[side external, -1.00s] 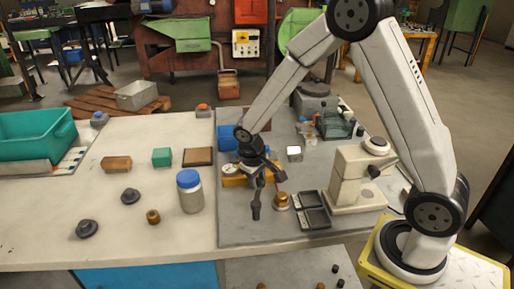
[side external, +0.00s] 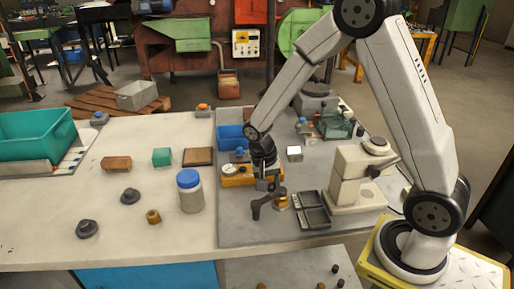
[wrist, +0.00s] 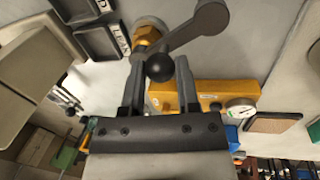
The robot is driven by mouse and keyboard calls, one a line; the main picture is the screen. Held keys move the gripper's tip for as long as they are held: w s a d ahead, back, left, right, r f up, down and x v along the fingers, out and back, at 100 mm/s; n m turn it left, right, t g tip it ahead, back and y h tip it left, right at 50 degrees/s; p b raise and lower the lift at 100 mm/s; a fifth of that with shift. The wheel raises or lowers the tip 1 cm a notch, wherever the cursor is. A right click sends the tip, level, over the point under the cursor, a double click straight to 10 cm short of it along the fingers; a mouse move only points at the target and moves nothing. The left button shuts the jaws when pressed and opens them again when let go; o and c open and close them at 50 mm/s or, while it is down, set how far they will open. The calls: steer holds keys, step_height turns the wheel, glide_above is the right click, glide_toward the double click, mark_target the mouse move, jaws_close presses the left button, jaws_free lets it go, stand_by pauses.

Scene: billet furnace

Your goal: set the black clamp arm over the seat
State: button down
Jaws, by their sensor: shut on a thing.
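The black clamp arm (side external: 264,203) is a dark bar that slants up from its thick pivot end to the black ball knob (wrist: 160,67). My gripper (wrist: 160,70) is shut on this knob, with a finger on either side. The clamp arm also shows in the wrist view (wrist: 190,34). In the side view my gripper (side external: 268,186) hides the knob end.
Two black trays (side external: 313,213) and a beige stand (side external: 350,180) are to the right. A blue-lidded jar (side external: 190,195) stands to the left. The grey mat's front is clear.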

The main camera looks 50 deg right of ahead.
steer(key=shift+s+a, duration=0.1)
steer(key=shift+s, duration=0.05)
stand_by(0.3)
steer(key=shift+c, duration=1.7)
jaws_free()
steer(key=shift+r, duration=0.1)
step_height(320, 180, up, 8)
steer(key=w, duration=0.1)
steer(key=shift+w+a+f, duration=0.15)
steer(key=shift+a+f, duration=0.1)
steer(key=shift+a, duration=0.2)
steer(key=n+t+y, duration=0.1)
steer(key=n+t, duration=0.3)
steer(key=n, duration=0.6)
glide_toward(267, 200)
steer(key=s, duration=0.1)
steer(key=s+a, duration=0.1)
steer(key=s, duration=0.1)
steer(key=s+a, duration=0.1)
steer(key=s, duration=0.1)
steer(key=shift+s+a+r, duration=0.2)
steer(key=shift+r, duration=0.1)
